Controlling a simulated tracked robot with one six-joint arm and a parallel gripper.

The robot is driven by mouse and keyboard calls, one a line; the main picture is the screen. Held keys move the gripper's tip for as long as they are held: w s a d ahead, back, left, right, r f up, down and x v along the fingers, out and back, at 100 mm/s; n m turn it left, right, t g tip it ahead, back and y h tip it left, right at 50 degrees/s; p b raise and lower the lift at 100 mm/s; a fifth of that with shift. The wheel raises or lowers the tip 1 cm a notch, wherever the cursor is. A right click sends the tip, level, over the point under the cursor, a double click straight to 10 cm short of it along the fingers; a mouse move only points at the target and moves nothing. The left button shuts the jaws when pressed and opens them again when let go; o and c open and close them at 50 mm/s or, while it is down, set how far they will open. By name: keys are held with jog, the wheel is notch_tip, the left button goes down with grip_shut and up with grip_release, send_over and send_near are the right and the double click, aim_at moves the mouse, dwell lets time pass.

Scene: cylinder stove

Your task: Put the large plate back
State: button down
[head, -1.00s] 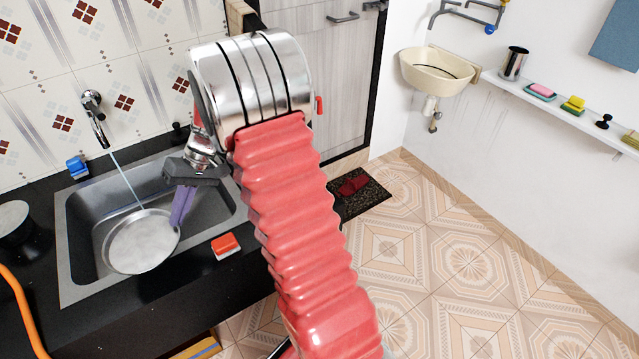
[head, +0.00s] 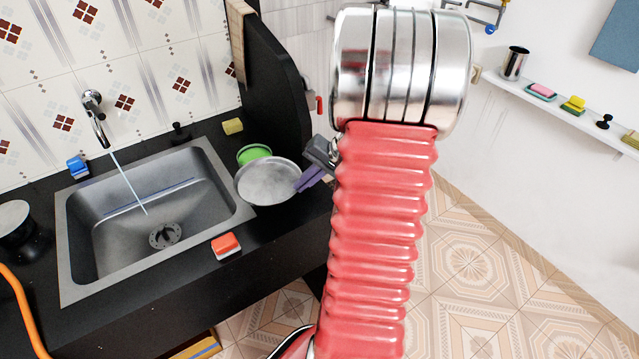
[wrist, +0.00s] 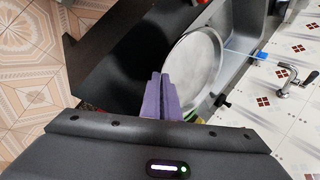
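The large plate (head: 270,181) is a round, shallow grey metal plate. It is right of the sink (head: 150,215), above the black counter, and partly covers a green round item (head: 253,153). My gripper (head: 310,178) has purple fingers shut on the plate's right rim. In the wrist view the purple fingers (wrist: 162,98) lie close together at the near edge of the plate (wrist: 192,75). The plate looks tilted there. I cannot tell whether its underside touches anything.
Water runs from the tap (head: 95,118) into the empty sink. A red-and-white sponge (head: 226,245) lies on the front edge, a yellow sponge (head: 232,126) behind. A black curved partition (head: 275,90) rises right of the counter.

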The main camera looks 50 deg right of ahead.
jog(key=shift+m+h, duration=0.5)
jog(key=shift+m, duration=0.3)
jog(key=s+d, duration=0.2)
jog(key=s, duration=0.1)
jog(key=shift+s+d, duration=0.2)
jog(key=shift+d, duration=0.1)
jog(key=shift+f, duration=0.2)
jog(key=shift+f, duration=3.25)
jog(key=shift+f, duration=0.55)
jog(key=c, duration=2.5)
grip_release()
jog(key=o, duration=0.5)
jog(key=shift+o, duration=0.3)
jog(key=shift+f, duration=0.1)
jog(key=shift+s, duration=0.15)
